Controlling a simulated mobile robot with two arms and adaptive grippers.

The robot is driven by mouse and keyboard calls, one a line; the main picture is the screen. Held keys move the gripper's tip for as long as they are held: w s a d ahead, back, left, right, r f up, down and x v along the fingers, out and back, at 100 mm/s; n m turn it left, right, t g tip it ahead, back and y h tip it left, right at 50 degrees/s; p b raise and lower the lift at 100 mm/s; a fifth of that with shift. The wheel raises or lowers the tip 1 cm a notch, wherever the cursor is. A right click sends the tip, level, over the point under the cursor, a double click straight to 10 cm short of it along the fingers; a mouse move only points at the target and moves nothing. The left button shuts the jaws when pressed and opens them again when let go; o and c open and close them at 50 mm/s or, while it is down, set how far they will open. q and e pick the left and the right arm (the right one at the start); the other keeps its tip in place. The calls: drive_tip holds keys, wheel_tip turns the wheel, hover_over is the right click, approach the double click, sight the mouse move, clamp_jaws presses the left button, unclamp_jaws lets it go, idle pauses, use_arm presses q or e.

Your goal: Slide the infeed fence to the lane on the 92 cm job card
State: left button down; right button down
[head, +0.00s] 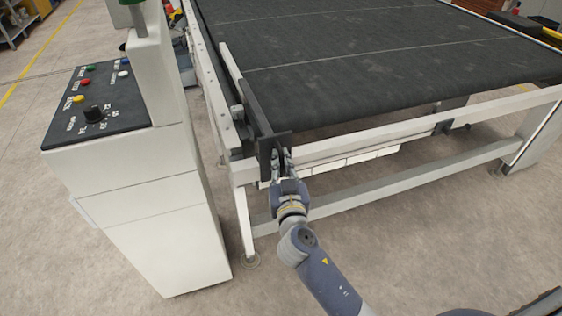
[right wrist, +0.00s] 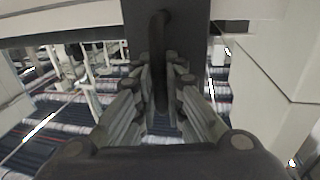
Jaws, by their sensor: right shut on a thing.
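The infeed fence (head: 259,108) is a dark bar with an end plate, lying along the left side of the black belt (head: 400,60) at its near end. My right gripper (head: 281,160) is at the fence's near end, in front of the frame's corner. In the right wrist view, my right gripper (right wrist: 160,100) is shut on the dark curved fence handle (right wrist: 158,35), which runs down between the fingers. The fingers hide part of the handle. No job card can be made out. My left gripper is not in view.
A white control cabinet (head: 140,190) with coloured buttons and a black knob (head: 94,114) stands close on the left. The machine's pale front rail (head: 400,128) and lower crossbar (head: 400,177) run rightward. Pale lines cross the belt, which is bare. Floor in front is open.

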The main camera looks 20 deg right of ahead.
drive_tip(key=w+d+p, duration=0.1)
drive_tip(key=d, duration=3.5)
drive_tip(key=shift+f+p, duration=0.2)
drive_tip(key=shift+p, duration=0.1)
drive_tip(key=shift+w+d, duration=0.1)
drive_tip(key=c, duration=1.7)
unclamp_jaws()
drive_tip(key=shift+o, duration=0.2)
drive_tip(key=shift+r, duration=0.15)
drive_tip(key=shift+s, duration=0.2)
drive_tip(key=s+a, duration=0.2)
drive_tip(key=s, duration=0.9)
drive_tip(key=shift+s, duration=0.4)
